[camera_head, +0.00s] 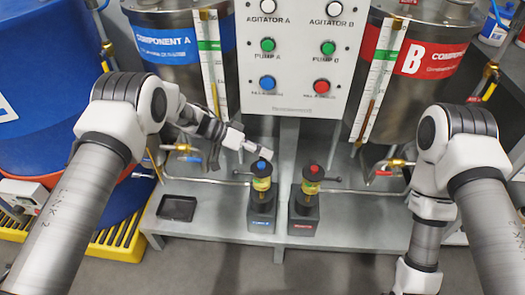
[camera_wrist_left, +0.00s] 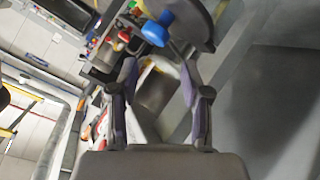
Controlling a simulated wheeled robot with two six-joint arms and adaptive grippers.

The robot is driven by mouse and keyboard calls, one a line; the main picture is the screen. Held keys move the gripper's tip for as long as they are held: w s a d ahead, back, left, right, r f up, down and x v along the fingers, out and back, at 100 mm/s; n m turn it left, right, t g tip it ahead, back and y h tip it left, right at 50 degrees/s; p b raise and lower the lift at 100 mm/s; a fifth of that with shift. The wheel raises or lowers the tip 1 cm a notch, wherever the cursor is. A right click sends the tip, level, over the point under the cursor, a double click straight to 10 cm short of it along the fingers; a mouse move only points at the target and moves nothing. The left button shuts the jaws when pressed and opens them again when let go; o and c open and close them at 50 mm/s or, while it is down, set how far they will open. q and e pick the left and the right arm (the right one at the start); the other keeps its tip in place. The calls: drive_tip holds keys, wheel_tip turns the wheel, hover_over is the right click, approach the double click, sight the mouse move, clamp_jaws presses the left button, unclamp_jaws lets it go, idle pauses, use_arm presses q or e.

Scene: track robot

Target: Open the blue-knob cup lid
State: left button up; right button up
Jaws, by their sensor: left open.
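The blue-knob cup (camera_head: 262,185) stands upright on a dark block at the front of the grey stand. Its blue knob (camera_head: 261,165) sits on top of the dark lid, which looks closed. In the left wrist view the blue knob (camera_wrist_left: 156,30) shows just beyond the fingertips, beside the dark round lid (camera_wrist_left: 188,18). My left gripper (camera_head: 262,153) is close to the knob, reaching in from the upper left. In the wrist view my left gripper (camera_wrist_left: 158,70) is open, with nothing between its fingers. My right gripper is out of view.
A red-knob cup (camera_head: 313,188) stands close to the right of the blue one. A black tray (camera_head: 178,208) lies to the left. Behind are the control panel (camera_head: 294,60), the Component A tank (camera_head: 165,45) and the B tank (camera_head: 425,55).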

use_arm(q)
drive_tip(key=v, duration=1.1)
drive_tip(key=shift+a+r, duration=0.2)
drive_tip(key=shift+a, duration=0.05)
drive_tip(key=shift+s, duration=0.1)
